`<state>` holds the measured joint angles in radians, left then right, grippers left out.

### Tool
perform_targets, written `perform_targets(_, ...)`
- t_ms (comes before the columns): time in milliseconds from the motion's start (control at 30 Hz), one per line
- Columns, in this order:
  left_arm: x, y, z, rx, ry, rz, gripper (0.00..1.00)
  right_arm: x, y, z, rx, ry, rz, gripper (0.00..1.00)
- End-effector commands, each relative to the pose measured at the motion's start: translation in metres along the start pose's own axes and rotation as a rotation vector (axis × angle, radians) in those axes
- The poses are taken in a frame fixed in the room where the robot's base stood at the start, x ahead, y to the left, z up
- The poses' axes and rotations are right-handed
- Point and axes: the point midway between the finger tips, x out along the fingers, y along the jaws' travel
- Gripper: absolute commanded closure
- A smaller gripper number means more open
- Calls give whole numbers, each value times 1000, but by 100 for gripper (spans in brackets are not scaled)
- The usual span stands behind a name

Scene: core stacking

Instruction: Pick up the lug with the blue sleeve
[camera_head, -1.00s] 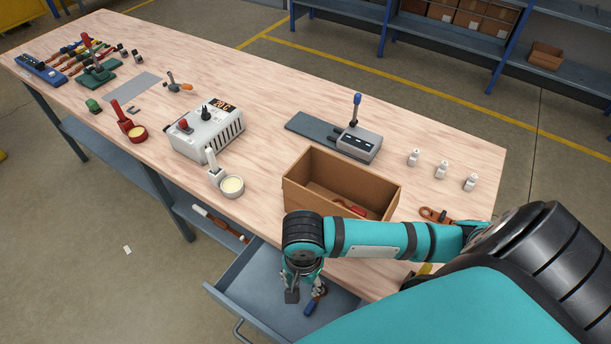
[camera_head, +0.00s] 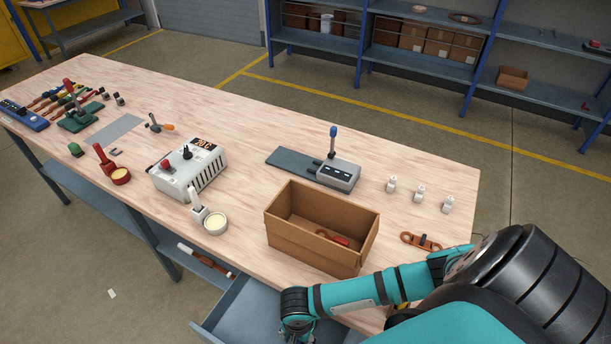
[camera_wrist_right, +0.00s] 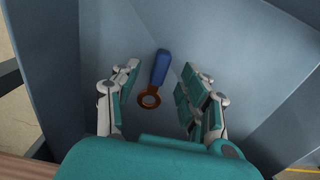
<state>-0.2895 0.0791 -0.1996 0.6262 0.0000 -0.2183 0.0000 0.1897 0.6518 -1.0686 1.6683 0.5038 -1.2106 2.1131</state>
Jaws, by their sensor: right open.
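The lug has a blue sleeve (camera_wrist_right: 160,68) and a copper-brown ring end (camera_wrist_right: 150,97). It lies on the floor of the open grey-blue drawer (camera_head: 236,318) and shows in the right wrist view. My right gripper (camera_wrist_right: 159,74) is open and empty. Its fingers stand to the left and right of the lug, with clear gaps on both sides; the height above the drawer floor is hard to tell. In the head view my right gripper (camera_head: 298,332) is at the bottom edge, over the drawer, and the lug does not show there. My left gripper is not in view.
The workbench (camera_head: 330,145) stands above the drawer. An open cardboard box (camera_head: 310,245) with a red item inside sits near its front edge. A soldering station (camera_head: 185,172), a grey device (camera_head: 338,173) and small white bottles (camera_head: 419,193) stand on it. Drawer walls surround my right gripper.

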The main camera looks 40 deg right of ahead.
Motion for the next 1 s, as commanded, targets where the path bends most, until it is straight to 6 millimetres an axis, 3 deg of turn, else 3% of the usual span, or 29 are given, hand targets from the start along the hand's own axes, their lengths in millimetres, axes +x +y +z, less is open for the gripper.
perform_targets(133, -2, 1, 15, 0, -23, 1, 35, 16, 0, 1, 0, 0, 1, 56)
perform_targets(400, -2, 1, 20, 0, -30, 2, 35, 20, 0, 1, 0, -1, -1, 56)
perform_targets(733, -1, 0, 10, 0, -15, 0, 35, 20, 0, 1, 0, -1, -1, 98)
perform_targets(1000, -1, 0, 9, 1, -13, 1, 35, 20, 0, 1, 0, -1, -1, 100)
